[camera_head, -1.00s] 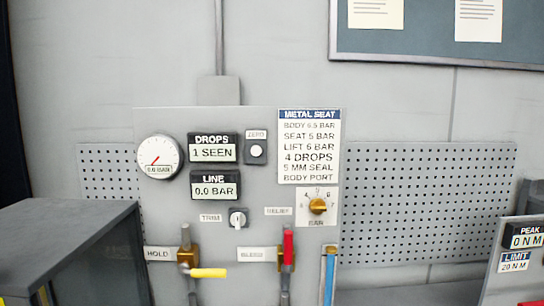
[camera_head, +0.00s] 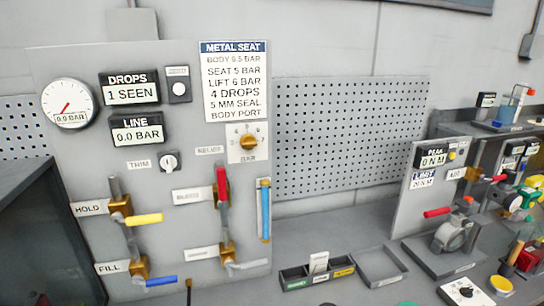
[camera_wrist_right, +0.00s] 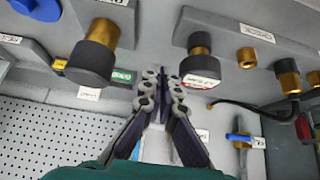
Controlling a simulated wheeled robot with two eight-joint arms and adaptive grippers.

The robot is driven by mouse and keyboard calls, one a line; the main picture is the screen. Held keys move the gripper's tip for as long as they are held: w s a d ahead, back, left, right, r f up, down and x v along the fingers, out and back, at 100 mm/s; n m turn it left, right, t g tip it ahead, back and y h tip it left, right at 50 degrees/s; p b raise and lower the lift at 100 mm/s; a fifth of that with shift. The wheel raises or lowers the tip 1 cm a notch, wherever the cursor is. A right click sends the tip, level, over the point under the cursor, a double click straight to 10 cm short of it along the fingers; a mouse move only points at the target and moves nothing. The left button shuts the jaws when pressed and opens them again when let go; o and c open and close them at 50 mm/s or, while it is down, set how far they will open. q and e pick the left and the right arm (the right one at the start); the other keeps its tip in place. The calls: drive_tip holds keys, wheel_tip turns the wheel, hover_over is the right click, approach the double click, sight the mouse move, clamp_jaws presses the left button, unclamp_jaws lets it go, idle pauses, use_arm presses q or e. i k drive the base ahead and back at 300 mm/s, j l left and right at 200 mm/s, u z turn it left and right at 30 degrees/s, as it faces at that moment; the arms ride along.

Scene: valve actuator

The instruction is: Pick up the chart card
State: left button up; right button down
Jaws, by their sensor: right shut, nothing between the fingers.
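A small white card (camera_head: 319,262) stands upright in a dark divided holder (camera_head: 296,279) on the bench in the head view. A larger white card headed METAL SEAT (camera_head: 235,82) is on the upright panel. I cannot tell which one is called the chart card. My right gripper (camera_wrist_right: 165,80) shows in the right wrist view, fingers together and empty, in front of brass-stemmed fittings. Neither card can be made out for certain in that view. My left gripper is not in view.
The panel (camera_head: 85,240) carries gauges and levers. Right of the holder is an empty-looking grey tray (camera_head: 379,266), then a stand with a grey valve (camera_head: 452,236) and cluttered fixtures. A dark box (camera_head: 50,250) is at left. The wrist view shows a blue-handled valve (camera_wrist_right: 240,138).

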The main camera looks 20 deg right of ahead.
sight(318, 262)
drive_tip(key=l+z, duration=0.15)
drive_tip(key=l, duration=0.3)
drive_tip(key=i+l+z, duration=0.1)
drive_tip(key=l, duration=0.35)
drive_tip(key=i+l+z, duration=0.15)
drive_tip(key=l, duration=0.3)
drive_tip(key=l+z, duration=0.15)
drive_tip(key=l, duration=0.3)
